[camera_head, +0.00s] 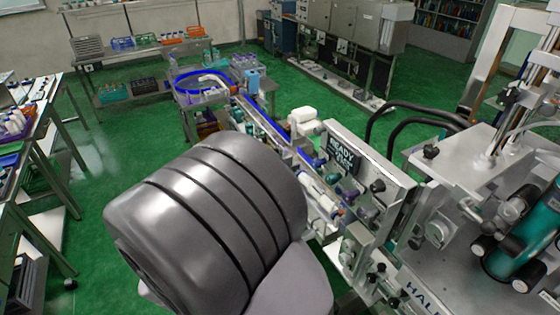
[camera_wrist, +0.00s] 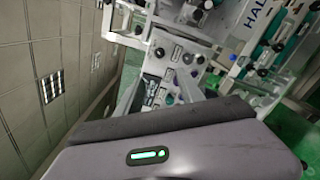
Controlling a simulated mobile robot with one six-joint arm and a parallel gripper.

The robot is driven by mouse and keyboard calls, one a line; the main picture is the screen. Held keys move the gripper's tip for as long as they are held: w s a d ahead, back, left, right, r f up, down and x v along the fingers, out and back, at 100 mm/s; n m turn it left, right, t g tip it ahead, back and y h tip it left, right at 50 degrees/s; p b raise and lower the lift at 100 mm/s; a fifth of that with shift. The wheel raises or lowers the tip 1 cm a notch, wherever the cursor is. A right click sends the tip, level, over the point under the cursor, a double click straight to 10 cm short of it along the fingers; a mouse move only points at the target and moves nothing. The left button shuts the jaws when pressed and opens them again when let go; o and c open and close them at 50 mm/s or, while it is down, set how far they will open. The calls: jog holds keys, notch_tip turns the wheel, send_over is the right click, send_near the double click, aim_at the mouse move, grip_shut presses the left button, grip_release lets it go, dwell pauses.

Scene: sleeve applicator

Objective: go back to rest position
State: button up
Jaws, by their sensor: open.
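In the camera_wrist view, a grey body with a small green light, which looks like part of me, covers the bottom. The sleeve applicator machine (camera_head: 395,180) stands to the right of my arm, with a dark screen (camera_head: 341,155) reading READY. The machine also shows tilted in the camera_wrist view (camera_wrist: 178,52), beyond the grey body.
A conveyor (camera_head: 262,123) runs from the machine back to a table with a blue ring (camera_head: 203,80). A bench (camera_head: 40,125) with bottles stands at the left. Shelves with racks (camera_head: 137,45) stand at the back. Green floor (camera_head: 110,145) is clear between them.

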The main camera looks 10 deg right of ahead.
jog(key=s+d+f+m+g+y+b, duration=0.4)
jog(key=s+f+y+b, duration=0.15)
jog(key=f+b, duration=0.45)
jog(key=s+d+f+m+g+y+b, duration=0.45)
jog(key=s+f+b, duration=0.25)
jog(key=f+b, duration=0.3)
jog(key=w+a+f+m+t+y+b, duration=0.1)
jog(key=a+f+m+t+y+b, duration=0.5)
jog(key=a+f+t+y+b, duration=0.1)
jog(key=t+y+b, duration=0.1)
jog(key=y+b, duration=0.1)
jog(key=shift+w+a+b, duration=0.15)
jog(key=shift+a+b, duration=0.2)
jog(key=shift+b, duration=0.05)
